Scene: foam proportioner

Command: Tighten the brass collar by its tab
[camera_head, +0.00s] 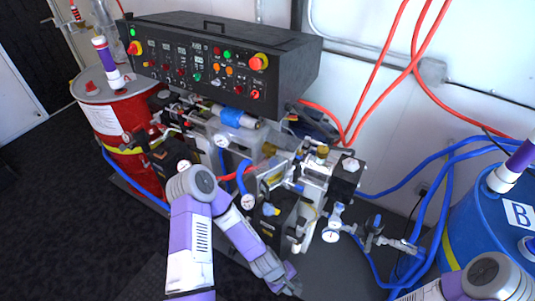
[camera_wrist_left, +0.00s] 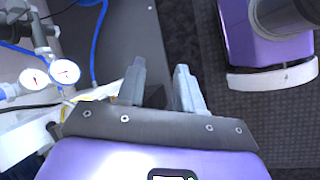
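A small brass-coloured part (camera_head: 322,150) sits on the upper right of the pump assembly in the head view. It is too small to tell whether it is the collar, and I can make out no tab. My left gripper (camera_head: 288,281) is low in front of the assembly, below and left of that part and apart from it. In the left wrist view my left gripper (camera_wrist_left: 160,85) shows two separated fingers with nothing between them. No brass collar shows in that view. My right arm enters at the lower right of the head view, its gripper out of frame.
A black control panel (camera_head: 200,65) stands above the machine. A red drum (camera_head: 120,130) is at left and a blue drum (camera_head: 490,235) at right. Gauges (camera_wrist_left: 65,72) and blue hoses (camera_head: 430,190) are near the assembly. Dark floor (camera_head: 60,230) at lower left is clear.

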